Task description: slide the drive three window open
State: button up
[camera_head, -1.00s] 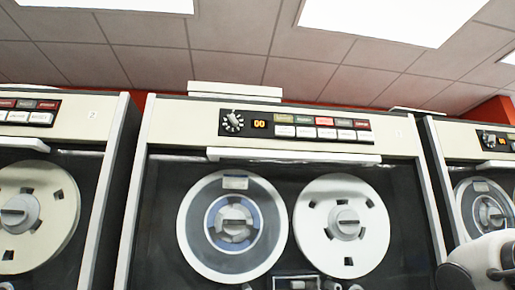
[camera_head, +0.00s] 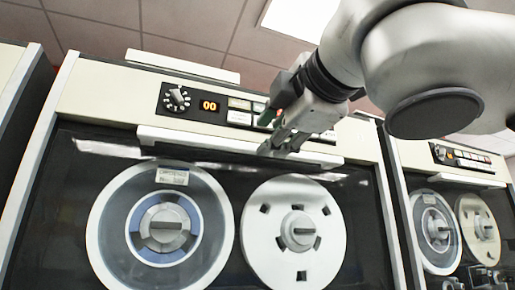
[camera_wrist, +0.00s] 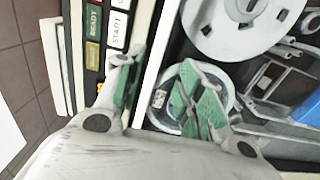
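The tape drive (camera_head: 100,95) in the middle of the head view has a dark clear window (camera_head: 65,165) over two reels. I cannot read its number now. A long white handle bar (camera_head: 190,141) runs along the window's top edge, also in the wrist view (camera_wrist: 153,62). The window covers the reels. My gripper (camera_head: 282,150) is at the right part of the bar. In the wrist view my gripper (camera_wrist: 158,65) has its green-padded fingers apart, one on each side of the bar. I cannot tell whether either finger touches it.
A control panel (camera_head: 195,102) with a dial, an orange "00" and buttons sits just above the bar. A left reel (camera_head: 110,215) and a white right reel (camera_head: 265,245) lie below. Another drive (camera_head: 440,165) stands to the right. The ceiling is above.

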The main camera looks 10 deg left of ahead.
aim_at(256, 147)
jog(key=x, duration=0.7)
jog(key=shift+a+r, duration=0.25)
jog(key=shift+a, duration=0.15)
grip_shut()
